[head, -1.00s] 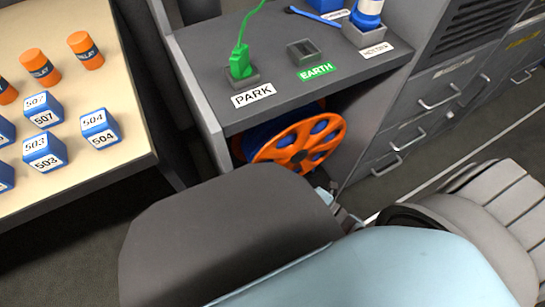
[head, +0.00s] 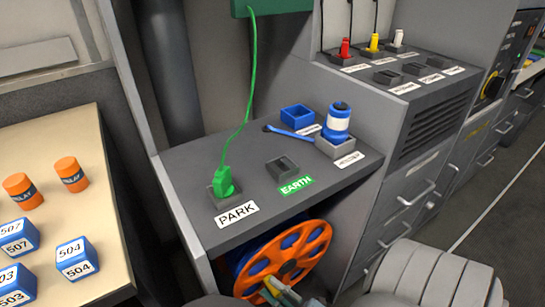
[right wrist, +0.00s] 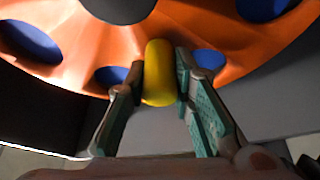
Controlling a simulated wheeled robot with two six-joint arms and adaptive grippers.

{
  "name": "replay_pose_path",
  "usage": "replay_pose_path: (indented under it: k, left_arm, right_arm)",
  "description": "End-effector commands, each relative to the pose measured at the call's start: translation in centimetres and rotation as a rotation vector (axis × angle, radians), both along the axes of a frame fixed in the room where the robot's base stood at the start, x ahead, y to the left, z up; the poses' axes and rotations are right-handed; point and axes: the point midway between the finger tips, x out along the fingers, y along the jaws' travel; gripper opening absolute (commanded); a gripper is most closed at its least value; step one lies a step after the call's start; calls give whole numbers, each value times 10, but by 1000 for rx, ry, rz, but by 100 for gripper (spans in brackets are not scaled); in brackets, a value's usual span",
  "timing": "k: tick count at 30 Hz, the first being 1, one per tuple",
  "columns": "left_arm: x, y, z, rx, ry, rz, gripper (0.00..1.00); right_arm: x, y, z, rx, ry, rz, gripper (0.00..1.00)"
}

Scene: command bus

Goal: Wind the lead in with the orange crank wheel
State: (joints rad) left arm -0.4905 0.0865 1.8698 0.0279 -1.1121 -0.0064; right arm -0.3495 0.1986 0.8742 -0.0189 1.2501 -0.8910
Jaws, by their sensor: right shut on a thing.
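The orange crank wheel (head: 259,267) sits in the open bay under the grey shelf, with a blue drum behind it. It fills the top of the right wrist view (right wrist: 100,42). My right gripper (head: 283,291) is at the wheel's lower edge. Its fingers are shut on the wheel's yellow handle (right wrist: 158,72), one on each side. The green lead (head: 247,90) hangs from a green box above down to a green plug (head: 223,182), which sits in the PARK socket. My left gripper is not in view.
An empty EARTH socket (head: 282,168) is right of the plug. Drawers are at right.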

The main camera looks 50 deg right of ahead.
Motion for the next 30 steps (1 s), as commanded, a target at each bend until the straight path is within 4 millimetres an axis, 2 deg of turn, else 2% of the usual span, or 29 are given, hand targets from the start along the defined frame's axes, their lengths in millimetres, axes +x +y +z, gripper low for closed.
replay_pose_path:
  k: [5,6,9,20,30]
  left_arm:
    - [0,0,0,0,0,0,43]
    - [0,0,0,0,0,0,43]
    - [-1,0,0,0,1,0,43]
    - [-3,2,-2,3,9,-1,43]
    - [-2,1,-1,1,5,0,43]
  right_arm:
    - [4,0,3,-2,-12,1,0]
    - [4,0,3,-2,-12,1,26]
    - [3,0,3,-2,-9,1,42]
    - [-3,-1,0,-2,-3,0,43]
    - [-65,-9,-13,-2,-3,0,43]
